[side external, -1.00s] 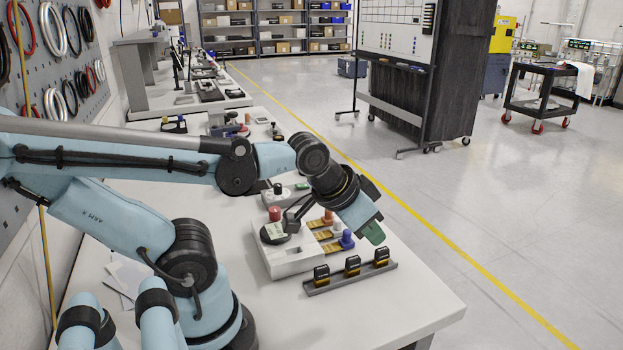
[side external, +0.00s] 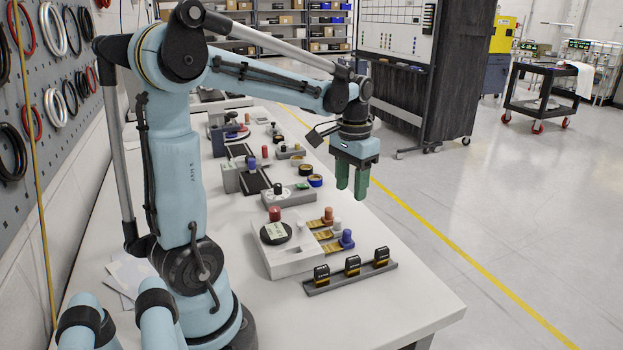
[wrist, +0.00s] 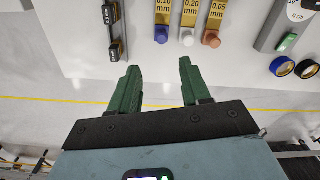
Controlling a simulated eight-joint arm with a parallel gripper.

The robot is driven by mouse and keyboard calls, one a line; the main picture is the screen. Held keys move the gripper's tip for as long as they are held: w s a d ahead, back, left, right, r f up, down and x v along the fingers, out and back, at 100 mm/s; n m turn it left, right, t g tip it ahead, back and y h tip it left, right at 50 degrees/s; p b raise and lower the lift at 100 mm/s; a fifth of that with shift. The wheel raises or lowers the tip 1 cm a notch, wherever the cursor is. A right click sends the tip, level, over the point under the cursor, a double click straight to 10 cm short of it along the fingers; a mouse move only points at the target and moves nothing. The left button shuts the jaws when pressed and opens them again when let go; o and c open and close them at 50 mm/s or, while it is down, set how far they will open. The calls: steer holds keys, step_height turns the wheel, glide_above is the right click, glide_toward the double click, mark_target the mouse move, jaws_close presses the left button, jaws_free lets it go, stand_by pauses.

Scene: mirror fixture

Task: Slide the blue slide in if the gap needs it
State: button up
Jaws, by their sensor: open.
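The blue slide (side external: 347,240) is a yellow strip with a blue knob, nearest the rail of three. It sticks out of the right side of the white fixture (side external: 292,262), alongside a white-knobbed slide (side external: 335,227) and an orange-knobbed slide (side external: 328,216). In the wrist view the blue slide (wrist: 162,30) reads 0.10 mm, the white 0.20 mm and the orange 0.05 mm. A black disc (side external: 276,234) with a partly legible label sits on the fixture. My gripper (side external: 351,193), fingers down, is open and empty, above and apart from the slides. The fixture's gap cannot be made out.
A dark rail (side external: 345,277) with three black-and-yellow blocks lies in front of the fixture. A red knob (side external: 274,213) stands at the fixture's back. The table's front right is clear.

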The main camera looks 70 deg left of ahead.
mark_target(348, 231)
steer(key=f, duration=1.2)
steer(key=shift+a+f, duration=0.1)
steer(key=shift+a, duration=0.1)
jaws_close()
